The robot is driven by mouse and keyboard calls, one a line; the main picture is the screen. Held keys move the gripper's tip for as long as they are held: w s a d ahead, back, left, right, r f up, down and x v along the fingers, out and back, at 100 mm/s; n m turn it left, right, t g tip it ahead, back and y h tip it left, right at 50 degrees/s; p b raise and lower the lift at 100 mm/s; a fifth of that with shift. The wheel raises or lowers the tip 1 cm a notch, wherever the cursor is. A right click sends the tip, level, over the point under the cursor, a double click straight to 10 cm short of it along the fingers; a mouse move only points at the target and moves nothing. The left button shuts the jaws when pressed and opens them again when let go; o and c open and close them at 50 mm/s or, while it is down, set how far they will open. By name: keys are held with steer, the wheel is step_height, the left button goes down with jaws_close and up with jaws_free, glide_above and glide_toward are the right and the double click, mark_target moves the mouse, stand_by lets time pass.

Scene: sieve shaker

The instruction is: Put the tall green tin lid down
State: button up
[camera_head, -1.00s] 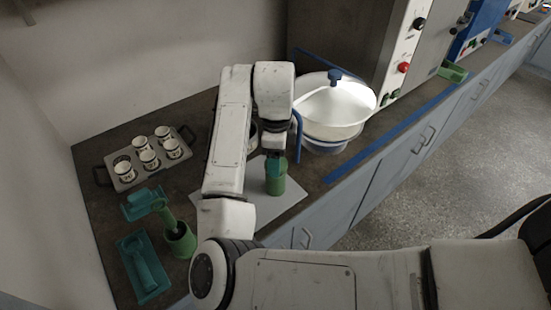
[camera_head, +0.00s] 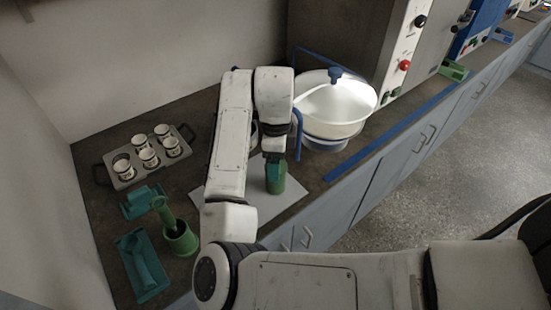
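The tall green tin (camera_head: 278,183) stands upright on the pale sheet at the middle of the counter. My gripper (camera_head: 273,163) points down at its top, and a darker teal-green part shows at the fingers, overlapping the tin's upper left side. I cannot tell whether this part is the lid or where the lid's edge lies. The fingers are too small and dark to show whether they are open or shut, or whether they hold anything.
A pale sheet (camera_head: 291,200) lies under the tin. A white bowl (camera_head: 350,105) with a blue knob stands close behind, to the right. A cup tray (camera_head: 151,176) is at left. A green funnel-like piece (camera_head: 181,240) and teal trays (camera_head: 143,265) lie front left.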

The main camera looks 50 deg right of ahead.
steer(key=shift+o, duration=0.9)
step_height(320, 180, up, 13)
steer(key=p, duration=0.2)
